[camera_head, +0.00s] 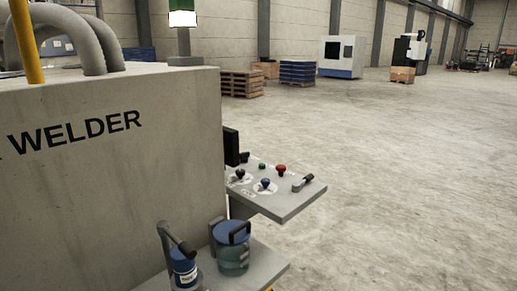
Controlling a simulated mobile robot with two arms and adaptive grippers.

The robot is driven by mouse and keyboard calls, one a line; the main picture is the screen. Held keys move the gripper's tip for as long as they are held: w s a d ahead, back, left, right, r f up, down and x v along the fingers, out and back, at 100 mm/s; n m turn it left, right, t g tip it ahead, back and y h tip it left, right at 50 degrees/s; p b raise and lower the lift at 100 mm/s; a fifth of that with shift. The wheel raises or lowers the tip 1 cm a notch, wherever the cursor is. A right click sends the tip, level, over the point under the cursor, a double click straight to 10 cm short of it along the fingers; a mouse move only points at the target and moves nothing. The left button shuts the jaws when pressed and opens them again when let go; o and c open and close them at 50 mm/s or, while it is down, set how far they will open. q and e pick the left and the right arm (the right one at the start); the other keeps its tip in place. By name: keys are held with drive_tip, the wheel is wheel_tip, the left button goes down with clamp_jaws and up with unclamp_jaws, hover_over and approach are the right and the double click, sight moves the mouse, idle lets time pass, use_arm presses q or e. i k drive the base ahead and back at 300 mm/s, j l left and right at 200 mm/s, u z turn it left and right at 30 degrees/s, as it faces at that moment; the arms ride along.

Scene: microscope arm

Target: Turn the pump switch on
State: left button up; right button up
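A grey control panel (284,204) juts out to the right from the large block lettered "WELDER" (100,160). It carries a black knob (240,174), a blue knob (265,184), a red knob (281,170), a small green button (262,166) and a grey lever-like switch (302,183) near its right edge. The labels are too small to read, so I cannot tell which control is the pump switch or whether it is on. Neither of my grippers shows in the head view.
A lower shelf (268,268) holds a blue-lidded jar (232,258) and a blue-topped item with a dark handle (184,272). A dark screen-like piece (231,147) stands behind the panel. Open floor (400,190) lies to the right; pallets (241,84) stand far back.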

sight(243, 156)
drive_tip(key=i+l+z, duration=1.05)
drive_tip(key=i+z, duration=0.25)
drive_tip(key=i, duration=0.25)
drive_tip(key=i+u, duration=0.2)
drive_tip(key=i, duration=0.3)
drive_tip(key=i+l+u, duration=0.25)
drive_tip(key=i, duration=0.25)
drive_tip(key=i+l+u, duration=0.2)
drive_tip(key=i, duration=0.3)
